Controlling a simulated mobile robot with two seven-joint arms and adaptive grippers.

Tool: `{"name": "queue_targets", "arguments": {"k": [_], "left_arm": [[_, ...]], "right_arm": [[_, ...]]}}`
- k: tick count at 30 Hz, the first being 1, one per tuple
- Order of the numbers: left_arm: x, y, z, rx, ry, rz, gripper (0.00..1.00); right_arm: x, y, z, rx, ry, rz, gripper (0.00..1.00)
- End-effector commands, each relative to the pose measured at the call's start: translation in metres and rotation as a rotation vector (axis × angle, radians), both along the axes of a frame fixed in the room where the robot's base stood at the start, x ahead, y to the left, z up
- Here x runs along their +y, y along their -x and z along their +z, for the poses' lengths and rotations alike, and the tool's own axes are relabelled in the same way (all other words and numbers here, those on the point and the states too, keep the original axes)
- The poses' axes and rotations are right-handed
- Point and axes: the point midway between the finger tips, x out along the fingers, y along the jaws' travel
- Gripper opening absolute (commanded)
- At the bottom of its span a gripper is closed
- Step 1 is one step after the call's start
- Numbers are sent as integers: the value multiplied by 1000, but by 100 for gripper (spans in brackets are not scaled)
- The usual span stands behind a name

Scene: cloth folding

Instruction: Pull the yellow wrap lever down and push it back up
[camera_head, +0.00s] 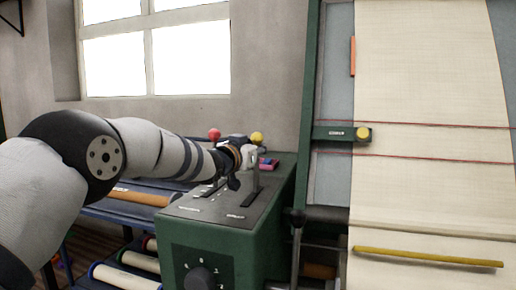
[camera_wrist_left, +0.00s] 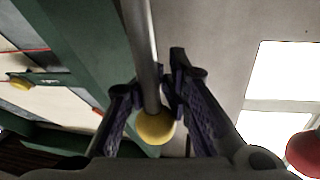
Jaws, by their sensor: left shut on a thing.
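The yellow wrap lever has a round yellow knob (camera_head: 257,137) on a grey rod and stands at the back of the green control box (camera_head: 228,248). In the left wrist view the yellow knob (camera_wrist_left: 155,127) and its rod (camera_wrist_left: 142,45) lie between the two purple-black fingers of my left gripper (camera_wrist_left: 153,85). The gripper is shut on the lever, with the fingers on either side of the rod near the knob. In the head view my wrist and hand partly hide the lever's rod. My right gripper is in neither view.
A red knob (camera_head: 214,135) stands left of the yellow one and also shows in the left wrist view (camera_wrist_left: 304,153). A dial (camera_head: 201,278) is on the box front. On the right, cream cloth (camera_head: 430,85) hangs over a green-framed loom with a yellow stick (camera_head: 428,257).

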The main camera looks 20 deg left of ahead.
Motion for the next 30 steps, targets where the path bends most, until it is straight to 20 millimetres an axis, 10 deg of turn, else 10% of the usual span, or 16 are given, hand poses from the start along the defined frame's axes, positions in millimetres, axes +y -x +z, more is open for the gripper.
{"name": "queue_targets", "arguments": {"k": [4, 5, 9, 20, 30], "left_arm": [[-3, 1, 8, -16, -6, -7, 0], [-3, 1, 8, -16, -6, -7, 20], [-2, 0, 7, -13, -3, -5, 46], [0, 5, 3, -4, 0, -3, 46], [16, 74, 4, -6, -1, -1, 46]], "right_arm": [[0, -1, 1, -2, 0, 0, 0], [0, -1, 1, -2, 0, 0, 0], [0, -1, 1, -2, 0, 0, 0], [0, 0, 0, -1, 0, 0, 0], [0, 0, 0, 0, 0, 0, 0]]}}
